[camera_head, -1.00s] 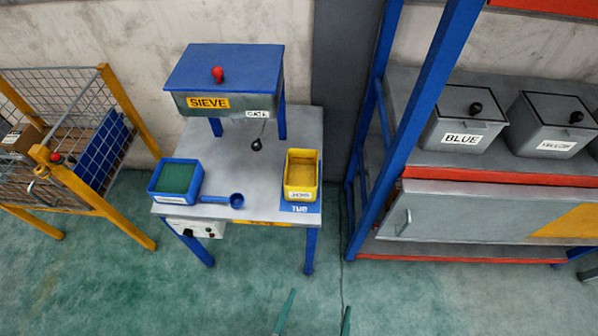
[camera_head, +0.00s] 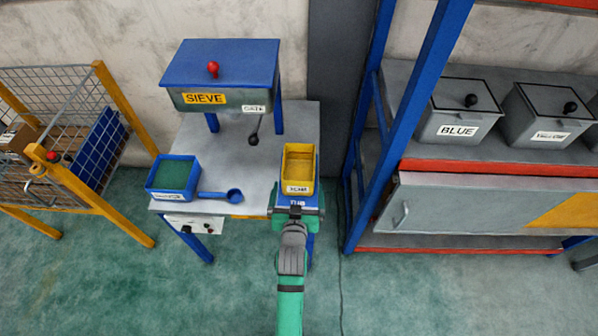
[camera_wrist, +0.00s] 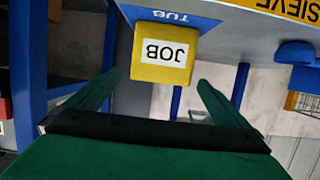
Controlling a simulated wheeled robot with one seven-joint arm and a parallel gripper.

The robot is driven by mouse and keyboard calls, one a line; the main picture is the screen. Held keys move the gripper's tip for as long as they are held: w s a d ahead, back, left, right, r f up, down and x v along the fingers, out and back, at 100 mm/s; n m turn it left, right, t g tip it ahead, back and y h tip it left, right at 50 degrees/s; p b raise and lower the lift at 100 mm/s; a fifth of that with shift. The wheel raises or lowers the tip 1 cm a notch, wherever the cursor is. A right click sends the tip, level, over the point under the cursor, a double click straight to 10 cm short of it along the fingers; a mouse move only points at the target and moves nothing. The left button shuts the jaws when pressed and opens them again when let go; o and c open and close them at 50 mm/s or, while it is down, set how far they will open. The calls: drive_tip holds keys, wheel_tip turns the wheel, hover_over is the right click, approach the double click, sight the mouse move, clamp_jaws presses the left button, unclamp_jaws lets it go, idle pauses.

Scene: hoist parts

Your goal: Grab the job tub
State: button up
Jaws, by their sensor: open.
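The job tub is a yellow open box (camera_head: 298,168) with a white label, standing on the right front of the grey sieve table (camera_head: 225,155). In the wrist view the tub (camera_wrist: 163,55) shows its JOB label upside down, ahead of my fingers and roughly between them. My gripper (camera_head: 297,197) is at the table's front edge, just in front of the tub. In the wrist view my gripper (camera_wrist: 150,92) has its two green fingers spread wide with nothing between them. The fingertips are partly hidden in the head view.
A blue tray (camera_head: 174,178) with green contents and a blue scoop (camera_head: 222,196) lie left of the tub. The sieve box (camera_head: 222,75) with a hanging gate lever (camera_head: 253,139) stands behind. A blue rack post (camera_head: 408,125) rises on the right.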

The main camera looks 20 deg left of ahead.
drive_tip(key=shift+w+a+r, duration=0.15)
drive_tip(key=shift+w+a, duration=0.3)
drive_tip(key=shift+w, duration=0.3)
hover_over(299, 177)
wheel_tip(299, 177, down, 3)
drive_tip(key=shift+r, duration=0.1)
drive_tip(key=c, duration=1.2)
